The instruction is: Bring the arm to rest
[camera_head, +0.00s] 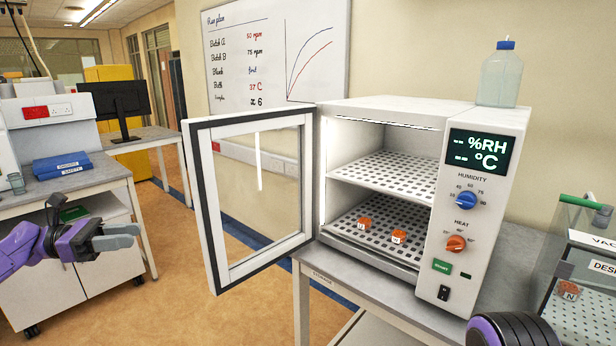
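My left gripper (118,236) is at the left of the head view, on a purple arm. Its grey fingers point right, in front of the left bench and well left of the open chamber door; they overlap, so whether they are apart is unclear. I see nothing in them. My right arm shows only as a dark and purple rounded part (512,330) at the bottom right; its gripper is out of view. The white climate chamber (481,241) stands on a grey table with its glass door (257,195) swung open to the left. Two orange-capped items (364,223) (398,237) sit on its lower perforated shelf.
A clear box (582,315) with a green-edged lid stands at the right, with an orange-capped item (569,290) inside. A bottle with a blue cap (500,78) stands on the chamber. Blue binders (62,164) lie on the left bench. Floor between bench and table is clear.

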